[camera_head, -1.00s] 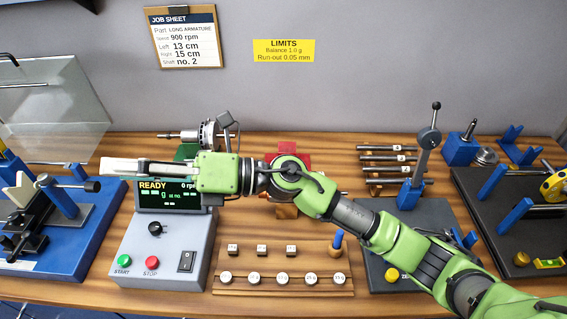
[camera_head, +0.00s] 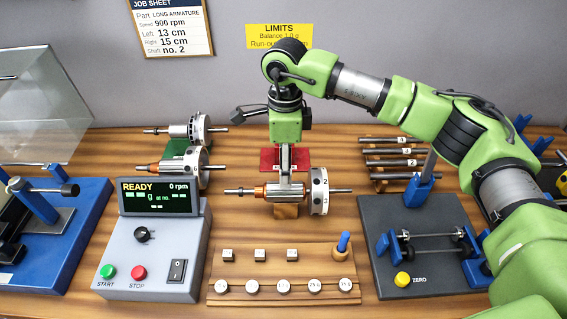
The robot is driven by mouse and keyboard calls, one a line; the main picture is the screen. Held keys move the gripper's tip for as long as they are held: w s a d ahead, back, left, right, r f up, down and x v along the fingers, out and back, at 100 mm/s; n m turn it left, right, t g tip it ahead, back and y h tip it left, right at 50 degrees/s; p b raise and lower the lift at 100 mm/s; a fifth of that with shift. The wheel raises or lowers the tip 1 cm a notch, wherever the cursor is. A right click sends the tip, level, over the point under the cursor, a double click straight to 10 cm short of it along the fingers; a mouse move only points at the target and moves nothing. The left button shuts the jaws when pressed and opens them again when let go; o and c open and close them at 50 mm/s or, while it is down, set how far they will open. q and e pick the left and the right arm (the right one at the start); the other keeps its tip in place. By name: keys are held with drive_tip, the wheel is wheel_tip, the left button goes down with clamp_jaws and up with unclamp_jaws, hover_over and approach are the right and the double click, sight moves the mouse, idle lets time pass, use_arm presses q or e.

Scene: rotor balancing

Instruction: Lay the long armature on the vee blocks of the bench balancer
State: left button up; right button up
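An armature with a copper section and a numbered silver disc (camera_head: 319,190) lies level on a small wooden block (camera_head: 286,211) in the middle of the bench. It looks the longest of the three armatures in view. My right gripper (camera_head: 285,180) points straight down onto its middle; its fingers are edge-on, so I cannot tell whether they grip it. My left gripper is not in view. At the left, a blue-based machine (camera_head: 85,215), with blue uprights and a dark bar, is cut off by the frame edge; I cannot make out vee blocks on it.
Two other armatures (camera_head: 190,130) (camera_head: 195,162) lie at the back left. A control box (camera_head: 160,250) reads READY, 0 rpm. A wooden weight tray (camera_head: 240,275) is in front. A dark plate (camera_head: 420,225) and a shaft rack (camera_head: 395,165) are at the right. A clear shield (camera_head: 40,100) stands back left.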

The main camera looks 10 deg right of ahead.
sight(285, 190)
wheel_tip(285, 190, down, 9)
drive_tip(key=b, duration=0.6)
drive_tip(key=shift+f, duration=0.2)
drive_tip(key=c, duration=0.9)
drive_tip(key=o, duration=1.3)
drive_tip(key=shift+r, duration=0.1)
